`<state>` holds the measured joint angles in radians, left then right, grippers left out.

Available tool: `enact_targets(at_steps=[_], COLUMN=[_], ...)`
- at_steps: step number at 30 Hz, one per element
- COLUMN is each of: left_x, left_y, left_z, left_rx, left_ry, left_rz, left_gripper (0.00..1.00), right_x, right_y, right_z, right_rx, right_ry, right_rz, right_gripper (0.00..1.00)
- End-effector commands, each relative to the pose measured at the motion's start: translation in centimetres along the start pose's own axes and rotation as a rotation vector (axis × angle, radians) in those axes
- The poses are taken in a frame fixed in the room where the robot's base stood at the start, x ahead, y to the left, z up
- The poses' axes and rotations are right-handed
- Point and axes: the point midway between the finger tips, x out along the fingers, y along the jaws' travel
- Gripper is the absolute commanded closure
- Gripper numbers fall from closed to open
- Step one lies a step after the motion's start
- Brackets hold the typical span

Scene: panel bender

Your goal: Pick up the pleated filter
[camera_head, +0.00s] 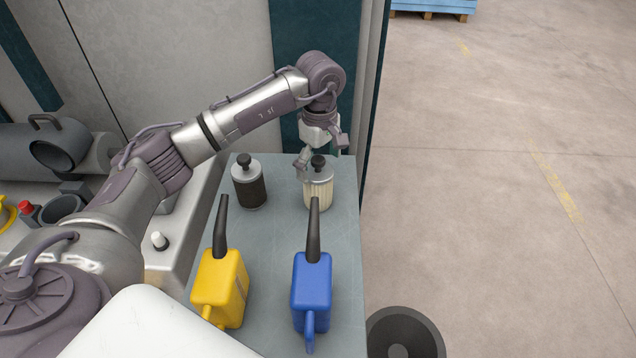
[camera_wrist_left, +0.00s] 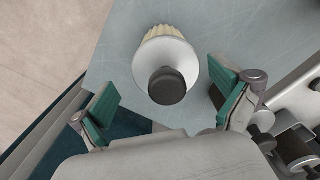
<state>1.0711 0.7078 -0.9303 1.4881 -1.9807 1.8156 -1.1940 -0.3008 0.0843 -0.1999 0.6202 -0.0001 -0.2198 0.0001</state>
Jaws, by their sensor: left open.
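The pleated filter (camera_head: 322,190) is a cream, ribbed cylinder with a metal cap and a black knob on top. It stands upright near the far right part of the grey table. My left gripper (camera_head: 323,152) is open above it, with its fingers near the knob. In the left wrist view the filter (camera_wrist_left: 162,47) appears between the two green-padded fingers, its black knob towards the palm. No finger visibly grips it. A similar filter with a dark body (camera_head: 250,188) stands to its left. My right gripper is not in view.
A yellow can (camera_head: 219,285) and a blue can (camera_head: 312,283) with upright black spouts stand nearer on the table (camera_head: 345,250). A dark round bin (camera_head: 402,335) is on the floor at right. The machine wall is behind.

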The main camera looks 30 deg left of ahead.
Motion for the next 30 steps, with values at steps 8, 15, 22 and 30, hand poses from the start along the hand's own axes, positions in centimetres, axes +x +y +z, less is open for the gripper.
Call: enact_targets(at_steps=[8, 15, 22, 30], left_x=[3.7, 4.8, 4.8, 4.8], left_y=[-0.7, -0.6, -0.6, -0.6], left_z=[0.2, 0.1, 0.1, 0.1], left_rx=[-0.001, 0.001, 0.001, 0.001], left_ry=[-0.003, -0.001, 0.000, 0.000], left_rz=[-0.004, -0.001, -0.001, -0.002], left_gripper=[0.00, 0.00, 0.20, 0.65], right_x=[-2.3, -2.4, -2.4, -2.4], right_y=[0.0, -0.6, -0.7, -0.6], right_z=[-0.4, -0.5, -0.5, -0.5], right_rx=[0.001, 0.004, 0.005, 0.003], right_ry=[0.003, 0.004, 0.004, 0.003], right_rz=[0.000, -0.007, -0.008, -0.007], right_gripper=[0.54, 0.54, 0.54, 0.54])
